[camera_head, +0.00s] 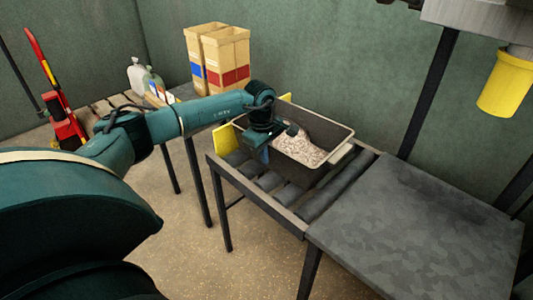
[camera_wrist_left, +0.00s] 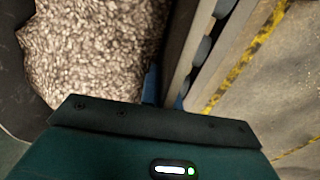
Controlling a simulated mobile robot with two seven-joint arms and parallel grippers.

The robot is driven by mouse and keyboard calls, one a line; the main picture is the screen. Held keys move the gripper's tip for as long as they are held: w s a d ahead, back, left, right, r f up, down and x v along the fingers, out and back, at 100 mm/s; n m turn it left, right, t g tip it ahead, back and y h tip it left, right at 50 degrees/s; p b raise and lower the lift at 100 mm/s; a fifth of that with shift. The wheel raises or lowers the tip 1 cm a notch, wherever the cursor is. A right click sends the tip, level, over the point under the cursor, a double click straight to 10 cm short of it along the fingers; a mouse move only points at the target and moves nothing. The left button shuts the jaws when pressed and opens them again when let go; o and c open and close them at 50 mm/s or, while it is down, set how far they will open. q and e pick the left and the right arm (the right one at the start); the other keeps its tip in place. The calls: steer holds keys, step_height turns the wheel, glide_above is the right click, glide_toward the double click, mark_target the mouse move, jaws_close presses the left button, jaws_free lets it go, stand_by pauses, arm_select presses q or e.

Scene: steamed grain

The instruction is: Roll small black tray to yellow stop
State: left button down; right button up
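The small black tray (camera_head: 328,126) has a pale rim and holds light grain (camera_head: 298,148). It sits on the roller conveyor towards its upper end. The yellow stop (camera_head: 225,139) shows at the conveyor's left end, with another yellow part (camera_head: 285,97) behind the arm. My left gripper (camera_head: 265,154) is down at the tray's left near side. In the left wrist view, small blue finger parts (camera_wrist_left: 166,92) show on both sides of the tray wall (camera_wrist_left: 176,52), beside the grain (camera_wrist_left: 90,50). My gripper body hides most of the fingers, so their grip is unclear. My right gripper is out of view.
Bare rollers (camera_head: 335,190) lie right of the tray, then an empty dark table (camera_head: 420,230). A yellow cylinder (camera_head: 507,83) hangs at upper right. Tall cartons (camera_head: 225,60) and bottles (camera_head: 137,75) stand behind. A red jack-like object (camera_head: 65,125) stands at left.

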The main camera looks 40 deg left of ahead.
arm_select(q)
steer(key=shift+a, duration=0.15)
steer(key=c, duration=1.6)
jaws_free()
steer(key=shift+o, duration=0.2)
